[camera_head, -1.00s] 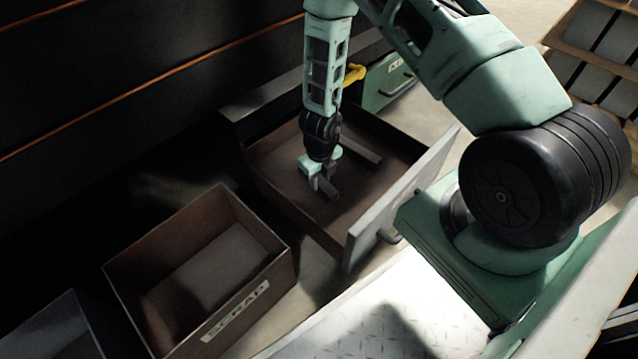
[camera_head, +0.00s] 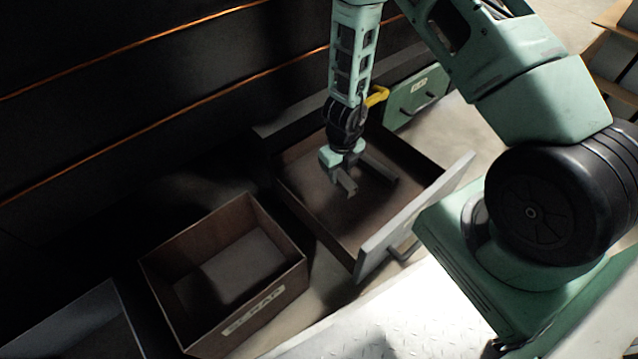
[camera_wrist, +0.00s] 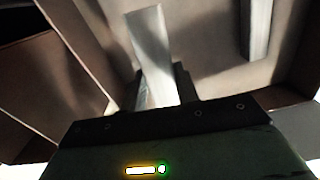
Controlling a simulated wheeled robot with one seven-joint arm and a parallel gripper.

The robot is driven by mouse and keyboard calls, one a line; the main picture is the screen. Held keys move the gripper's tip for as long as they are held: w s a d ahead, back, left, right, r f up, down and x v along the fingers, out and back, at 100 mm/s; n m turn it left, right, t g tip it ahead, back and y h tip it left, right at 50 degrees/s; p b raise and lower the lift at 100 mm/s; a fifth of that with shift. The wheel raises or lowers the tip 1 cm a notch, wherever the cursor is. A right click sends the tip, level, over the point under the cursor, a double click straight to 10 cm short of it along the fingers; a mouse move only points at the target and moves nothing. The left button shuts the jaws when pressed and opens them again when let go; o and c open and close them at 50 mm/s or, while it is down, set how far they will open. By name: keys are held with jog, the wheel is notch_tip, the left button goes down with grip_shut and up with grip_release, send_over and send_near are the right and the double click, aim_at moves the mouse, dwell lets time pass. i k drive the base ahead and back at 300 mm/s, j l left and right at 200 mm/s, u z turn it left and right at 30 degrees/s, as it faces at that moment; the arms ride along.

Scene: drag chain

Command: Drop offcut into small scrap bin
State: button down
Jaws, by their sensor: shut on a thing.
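My gripper (camera_head: 345,172) is shut on a grey offcut (camera_head: 348,186), a short straight strip. It holds the strip over an open drawer (camera_head: 328,229). In the wrist view the offcut (camera_wrist: 150,50) sticks out from between the fingers. The small scrap bin (camera_head: 245,327) is a brown open box with a SCRAP label on its front wall. It stands to the left of the drawer and apart from my gripper. The bin's inside is partly in shadow.
A second grey strip (camera_head: 380,167) lies in the drawer; it shows in the wrist view too (camera_wrist: 257,28). A green drawer front (camera_head: 415,97) stands behind, with a yellow object (camera_head: 377,96) beside it. Another dark bin (camera_head: 85,325) is at lower left.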

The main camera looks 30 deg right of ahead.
aim_at(245, 282)
jog(key=k+j+z, duration=0.1)
jog(key=j, duration=0.4)
jog(key=k+j, duration=0.1)
jog(key=j, duration=0.35)
jog(key=j+z, duration=0.15)
jog(key=j, duration=0.35)
jog(key=k, duration=0.05)
